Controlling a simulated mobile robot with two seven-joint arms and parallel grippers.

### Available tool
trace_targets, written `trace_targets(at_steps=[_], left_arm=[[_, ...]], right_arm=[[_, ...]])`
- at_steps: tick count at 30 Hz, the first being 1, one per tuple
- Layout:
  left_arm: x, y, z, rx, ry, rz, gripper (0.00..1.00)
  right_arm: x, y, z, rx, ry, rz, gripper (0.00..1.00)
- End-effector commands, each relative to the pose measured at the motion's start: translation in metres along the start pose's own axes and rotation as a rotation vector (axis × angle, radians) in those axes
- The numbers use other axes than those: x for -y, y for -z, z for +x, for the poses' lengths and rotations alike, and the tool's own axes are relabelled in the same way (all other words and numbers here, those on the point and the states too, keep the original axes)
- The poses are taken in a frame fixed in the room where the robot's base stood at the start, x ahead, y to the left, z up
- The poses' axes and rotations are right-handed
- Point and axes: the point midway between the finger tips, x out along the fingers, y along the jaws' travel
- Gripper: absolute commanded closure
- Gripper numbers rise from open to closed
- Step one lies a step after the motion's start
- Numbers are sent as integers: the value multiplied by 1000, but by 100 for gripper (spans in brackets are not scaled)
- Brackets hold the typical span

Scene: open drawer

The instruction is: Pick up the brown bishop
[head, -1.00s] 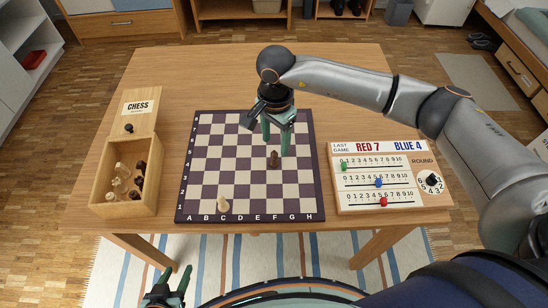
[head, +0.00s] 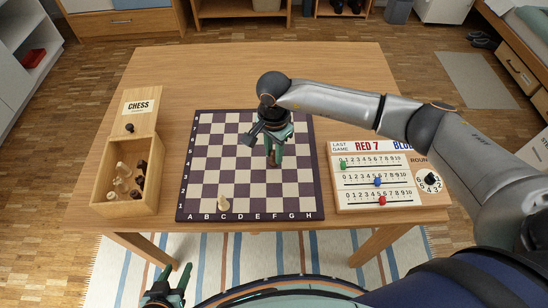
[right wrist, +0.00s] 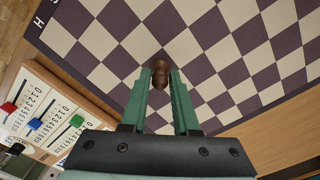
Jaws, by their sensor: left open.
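The brown bishop (right wrist: 160,75) stands between the fingertips of my right gripper (right wrist: 162,80) in the right wrist view. The green fingers are close together, against both sides of it. In the head view my right gripper (head: 274,158) is low over the right-middle of the chessboard (head: 186,190), and its fingers mostly hide the bishop. Whether the bishop's base touches the board is hard to tell. My left gripper (head: 168,284) is open and empty in front of the table, near the bottom edge of the view.
An open wooden chess box (head: 152,190) with several pieces stands left. A scoreboard (head: 345,203) with coloured sliders lies right of the board. The table's back area (head: 200,75) is clear.

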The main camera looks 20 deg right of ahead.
Motion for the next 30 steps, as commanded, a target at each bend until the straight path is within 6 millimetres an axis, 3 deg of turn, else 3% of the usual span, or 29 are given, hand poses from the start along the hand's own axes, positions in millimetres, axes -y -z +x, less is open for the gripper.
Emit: trace_targets(at_steps=[1,7,23,30], left_arm=[[0,0,0,-1,0,0,50],[0,1,0,-1,0,0,50],[0,1,1,-2,0,0,50],[0,-3,4,-2,0,1,50]], right_arm=[[0,0,0,0,0,0,78],[0,0,0,0,0,0,100],[0,0,-2,0,1,0,100],[1,1,-22,-2,5,0,100]])
